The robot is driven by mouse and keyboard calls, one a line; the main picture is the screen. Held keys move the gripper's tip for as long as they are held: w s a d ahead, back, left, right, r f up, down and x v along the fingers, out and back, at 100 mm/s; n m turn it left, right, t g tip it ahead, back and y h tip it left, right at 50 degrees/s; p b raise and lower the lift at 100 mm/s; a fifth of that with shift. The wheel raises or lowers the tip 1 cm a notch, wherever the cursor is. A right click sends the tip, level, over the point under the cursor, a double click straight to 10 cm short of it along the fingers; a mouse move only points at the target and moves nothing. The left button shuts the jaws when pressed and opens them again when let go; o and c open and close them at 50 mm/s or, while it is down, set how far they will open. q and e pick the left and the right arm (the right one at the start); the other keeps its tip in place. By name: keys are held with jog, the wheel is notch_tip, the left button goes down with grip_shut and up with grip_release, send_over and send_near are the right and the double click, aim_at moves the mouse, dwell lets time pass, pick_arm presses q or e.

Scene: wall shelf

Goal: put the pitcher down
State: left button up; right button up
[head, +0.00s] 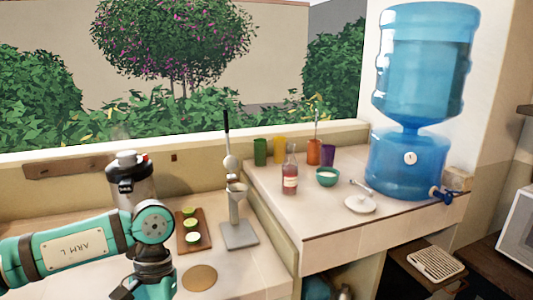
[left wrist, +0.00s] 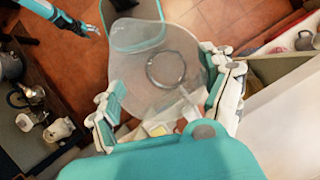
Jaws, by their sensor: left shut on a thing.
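The pitcher (left wrist: 150,68) is a clear, see-through vessel in the left wrist view, with a round ring visible through it. My left gripper (left wrist: 165,95) has its two fingers on either side of the pitcher and is shut on it. Terracotta floor shows behind the pitcher; I cannot tell what, if anything, is under its base. In the head view only my left arm's wrist shows at the bottom, and the pitcher is not visible. What looks like my right gripper (left wrist: 90,29) shows small at the upper left of the left wrist view, apart from the pitcher; its jaws are unclear.
A dark and silver appliance (head: 130,182), a board with cut limes (head: 193,239), a grey press (head: 238,233) and a round coaster (head: 199,278) are on the left counter. The raised counter (head: 305,212) holds a bottle (head: 290,180), cups, a saucer (head: 360,204) and the water dispenser (head: 407,160).

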pick_arm(q)
jog(key=s+f, duration=0.4)
jog(key=f, duration=0.1)
jog(key=shift+w+r, duration=0.1)
jog(key=shift+w, duration=0.05)
jog(key=shift+d, duration=0.1)
dwell(0.8)
